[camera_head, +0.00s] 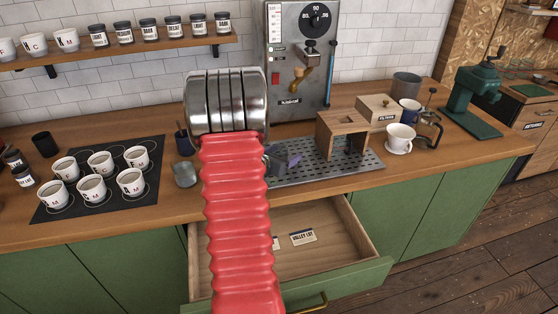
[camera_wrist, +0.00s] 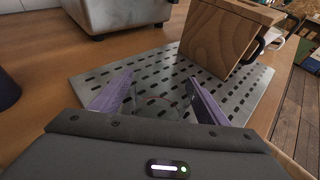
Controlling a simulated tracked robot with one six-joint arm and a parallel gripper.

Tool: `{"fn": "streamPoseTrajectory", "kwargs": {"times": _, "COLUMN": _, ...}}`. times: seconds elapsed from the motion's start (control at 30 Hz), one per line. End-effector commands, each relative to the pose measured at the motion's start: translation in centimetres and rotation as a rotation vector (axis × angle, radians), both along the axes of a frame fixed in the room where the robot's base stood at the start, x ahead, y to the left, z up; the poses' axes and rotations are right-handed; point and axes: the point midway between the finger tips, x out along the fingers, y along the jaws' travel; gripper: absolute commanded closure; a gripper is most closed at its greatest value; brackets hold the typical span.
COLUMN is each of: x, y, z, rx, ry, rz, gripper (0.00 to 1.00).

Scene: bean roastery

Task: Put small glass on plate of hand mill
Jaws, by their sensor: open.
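My gripper (camera_wrist: 161,80) is open, with its two purple fingers low over the perforated metal tray (camera_wrist: 90,82). A small clear glass (camera_wrist: 158,106) shows faintly between the fingers in the wrist view; I cannot tell whether they touch it. In the head view my gripper (camera_head: 283,159) is at the left part of the tray (camera_head: 320,172), and I cannot make out the glass there. The green hand mill (camera_head: 471,88) stands at the right end of the counter. Its flat green plate (camera_head: 474,122) looks empty.
A wooden box stand (camera_head: 342,124) is on the tray, right of my gripper, and also shows in the wrist view (camera_wrist: 215,38). A white cup (camera_head: 399,137) on a saucer and a glass press (camera_head: 429,127) stand before the mill. An open drawer (camera_head: 345,240) juts out below.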

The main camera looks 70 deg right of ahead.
Motion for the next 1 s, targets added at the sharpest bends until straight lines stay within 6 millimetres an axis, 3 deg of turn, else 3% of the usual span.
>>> {"fn": "streamPoseTrajectory", "kwargs": {"times": 0.47, "x": 0.02, "y": 0.05, "z": -0.01, "rx": 0.000, "ry": 0.000, "rz": 0.000, "gripper": 0.31}}
{"fn": "streamPoseTrajectory", "kwargs": {"times": 1.0, "x": 0.02, "y": 0.05, "z": -0.01, "rx": 0.000, "ry": 0.000, "rz": 0.000, "gripper": 0.69}}
